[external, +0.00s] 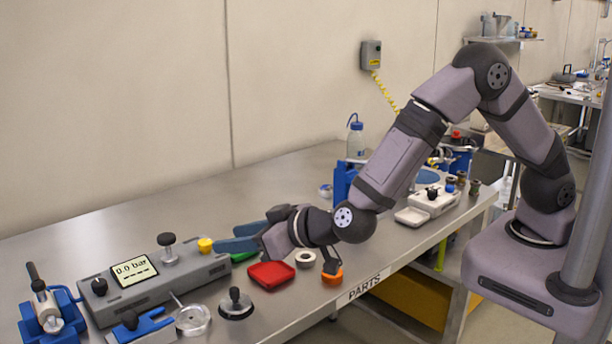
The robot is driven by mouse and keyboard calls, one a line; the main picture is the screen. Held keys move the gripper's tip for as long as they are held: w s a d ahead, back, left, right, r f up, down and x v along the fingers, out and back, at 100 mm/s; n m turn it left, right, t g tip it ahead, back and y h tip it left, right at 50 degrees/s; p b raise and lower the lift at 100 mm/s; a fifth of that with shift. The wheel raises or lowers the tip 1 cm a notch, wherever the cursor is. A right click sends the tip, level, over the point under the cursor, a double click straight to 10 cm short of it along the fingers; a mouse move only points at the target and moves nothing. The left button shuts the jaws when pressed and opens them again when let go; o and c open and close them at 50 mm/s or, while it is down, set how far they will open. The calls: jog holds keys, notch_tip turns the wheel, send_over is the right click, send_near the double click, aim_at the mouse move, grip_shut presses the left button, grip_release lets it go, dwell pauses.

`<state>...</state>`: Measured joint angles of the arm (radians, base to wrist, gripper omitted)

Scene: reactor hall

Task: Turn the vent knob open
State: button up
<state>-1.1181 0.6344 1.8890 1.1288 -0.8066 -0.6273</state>
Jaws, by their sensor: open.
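A grey control box (190,275) with a display (134,271) reading 0.0 bar stands on the left part of the steel bench. It has a black knob (99,286) at its left end, a black-topped post knob (167,241) behind the display, and a yellow knob (205,245) towards its right end. I cannot tell which of these is the vent knob. My gripper (225,237) is open and empty, its two blue-grey fingers pointing left, close to the yellow knob. Whether a finger touches anything cannot be told.
A red tray (271,276), a white ring (305,259) and an orange part (332,277) lie below my wrist. A black-knobbed disc (236,304), a clear dish (193,319) and blue clamps (52,313) sit near the front. The back left bench is clear.

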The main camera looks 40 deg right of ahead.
aim_at(205, 242)
jog(key=shift+w, duration=0.15)
jog(key=shift+p+x, duration=0.95)
jog(key=shift+x, duration=2.6)
jog(key=shift+c, duration=0.5)
grip_shut()
